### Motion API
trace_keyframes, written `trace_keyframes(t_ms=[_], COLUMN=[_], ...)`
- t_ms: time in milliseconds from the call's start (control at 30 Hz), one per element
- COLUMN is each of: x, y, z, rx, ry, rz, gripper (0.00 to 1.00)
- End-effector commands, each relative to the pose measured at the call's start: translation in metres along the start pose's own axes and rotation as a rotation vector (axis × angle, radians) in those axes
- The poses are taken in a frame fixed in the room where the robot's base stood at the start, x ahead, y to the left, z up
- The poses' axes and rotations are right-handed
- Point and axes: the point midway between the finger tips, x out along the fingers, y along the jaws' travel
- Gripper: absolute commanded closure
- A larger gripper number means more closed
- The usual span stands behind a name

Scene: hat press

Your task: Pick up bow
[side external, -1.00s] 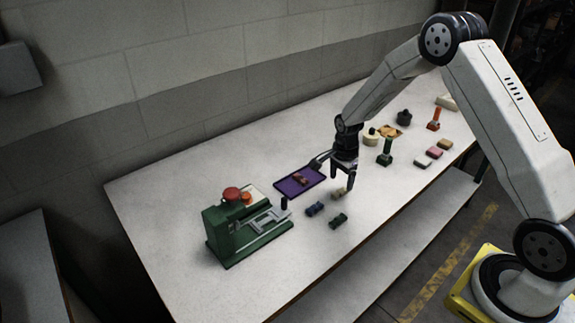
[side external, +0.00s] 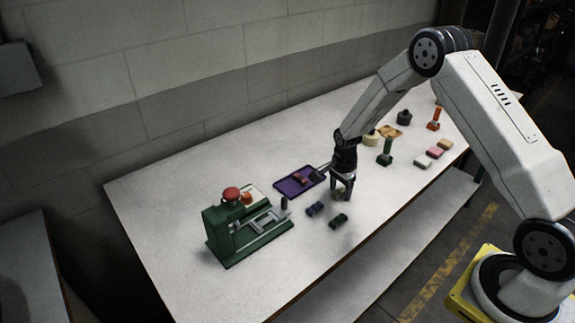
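Several small bow-shaped pieces lie near the middle of the table. A tan bow (side external: 340,191) is between the fingertips of my gripper (side external: 341,194), partly hidden by them. My gripper points down and its fingers look spread on either side of the tan bow; I cannot tell if they touch it. A blue bow (side external: 315,209) and a dark green bow (side external: 338,221) lie just to the left and in front of it. A reddish-brown bow (side external: 300,178) rests on the purple tray (side external: 290,191).
A green press (side external: 240,236) with a red knob stands at the left. Behind and right of my gripper are a green-handled stamp (side external: 386,151), a red-handled stamp (side external: 434,119), small coloured blocks (side external: 434,152) and a dark pot (side external: 404,118).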

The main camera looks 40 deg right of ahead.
Motion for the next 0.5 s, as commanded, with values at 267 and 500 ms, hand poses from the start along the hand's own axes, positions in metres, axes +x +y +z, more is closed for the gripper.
trace_keyframes(t_ms=[267,500], x=[-0.0002,-0.0005], y=[0.0000,-0.0001], z=[0.0000,0.0000], rx=[0.000,0.000], ry=[0.000,0.000], rz=[0.000,0.000], gripper=[1.00,1.00])
